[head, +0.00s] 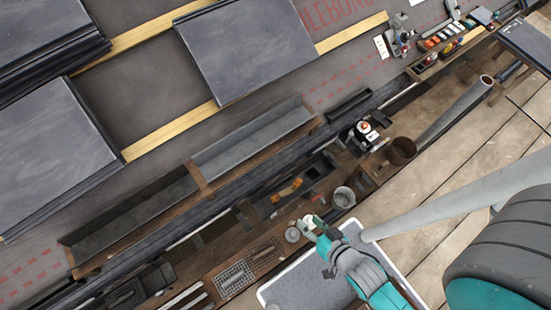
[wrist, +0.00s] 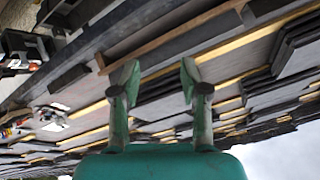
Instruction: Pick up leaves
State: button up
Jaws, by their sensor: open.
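A small patch of orange-brown leaves (head: 286,190) lies in a dark trough (head: 318,172) below the roof edge in the head view. My gripper (head: 309,226) is at the end of the teal arm, below and a little right of the leaves in the picture and apart from them. In the wrist view the two green fingers of my gripper (wrist: 158,78) are spread with nothing between them. The leaves cannot be made out in the wrist view.
A grey bucket (head: 343,197) and a brown pot (head: 402,150) stand right of the leaves. A grey-topped tray (head: 300,284) lies under my arm. Grey slates (head: 245,45) and yellow battens cover the roof above. A long grey gutter (head: 250,140) runs along the eaves.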

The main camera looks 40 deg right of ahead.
aim_at(275, 197)
jog(key=w+f+m+g, duration=0.2)
jog(key=w+f+m, duration=0.1)
jog(key=f, duration=0.3)
jog(key=w+f+m+g, duration=0.2)
jog(key=w+f+m, duration=0.1)
jog(key=w+f, duration=0.3)
jog(key=w+f+m+g, duration=0.3)
jog(key=w+f, duration=0.1)
jog(key=f, duration=0.3)
jog(key=shift+w+d+f, duration=0.1)
jog(key=shift+w+d, duration=0.15)
jog(key=shift+d, duration=0.05)
jog(key=w+m+g, duration=0.1)
jog(key=w+f+m+g, duration=0.1)
jog(key=w, duration=0.1)
jog(key=w+m, duration=0.1)
jog(key=w, duration=0.1)
jog(key=shift+f+g, duration=0.25)
jog(key=shift+g, duration=0.15)
jog(key=shift+w+m+g, duration=0.3)
jog(key=shift+w+m, duration=0.15)
jog(key=shift+m, duration=0.05)
jog(key=shift+d+f, duration=0.15)
jog(key=shift+f, duration=5.15)
jog(key=c, duration=0.5)
